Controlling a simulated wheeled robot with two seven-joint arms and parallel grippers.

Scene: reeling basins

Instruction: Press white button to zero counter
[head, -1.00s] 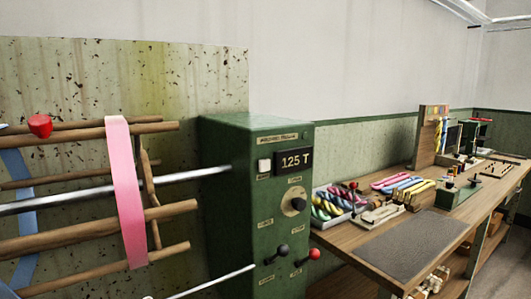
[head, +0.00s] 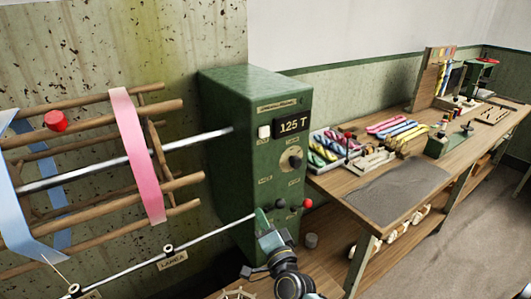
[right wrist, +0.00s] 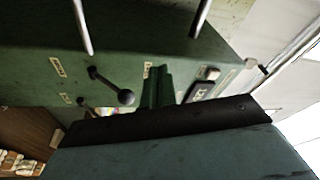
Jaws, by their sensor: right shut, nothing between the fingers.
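The white button (head: 264,131) is on the front of the green counter box (head: 236,165), just left of the dark display (head: 293,125), which reads "125 T". My right gripper (head: 262,218) is in front of the box's lower front, below the button and clearly apart from it. It is shut and empty. In the right wrist view its closed green fingers (right wrist: 157,86) point at the box's front, beside a dark ball-ended lever (right wrist: 125,97). My left gripper is not in view.
The reel with a pink skein (head: 137,155) and a blue skein (head: 25,230) stands to the left. A wooden bench (head: 400,207) with coloured skeins runs to the right.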

